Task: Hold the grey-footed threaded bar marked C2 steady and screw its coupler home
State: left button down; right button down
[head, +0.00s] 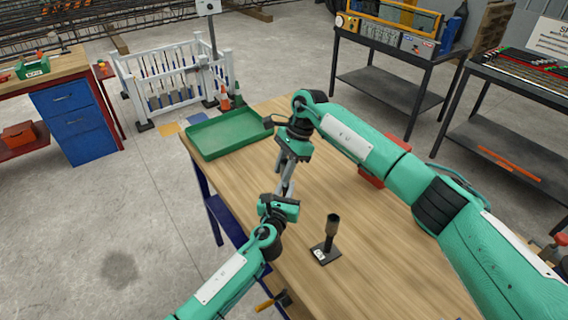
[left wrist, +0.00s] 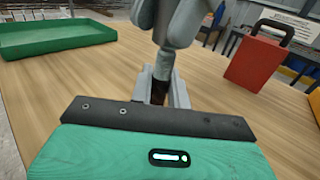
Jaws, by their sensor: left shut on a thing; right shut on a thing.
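My left gripper (head: 286,192) comes in from the lower left and is shut on a dark upright bar (left wrist: 158,92), of which only a short piece shows between its grey fingers in the left wrist view. My right gripper (head: 290,170) reaches down over the same spot from above. In the left wrist view its grey fingers (left wrist: 178,25) are closed just above my left fingers. A second bar with a dark, wider top (head: 333,224) stands upright on a dark square foot with a white label, right of my left gripper.
A green tray (head: 228,146) lies at the back left of the wooden table (head: 375,260). A red case (left wrist: 257,65) stands behind my right arm. The table's right front is mostly clear.

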aim_at(285, 193)
dwell(0.5)
jog(key=shift+f, duration=0.85)
jog(key=shift+f, duration=0.6)
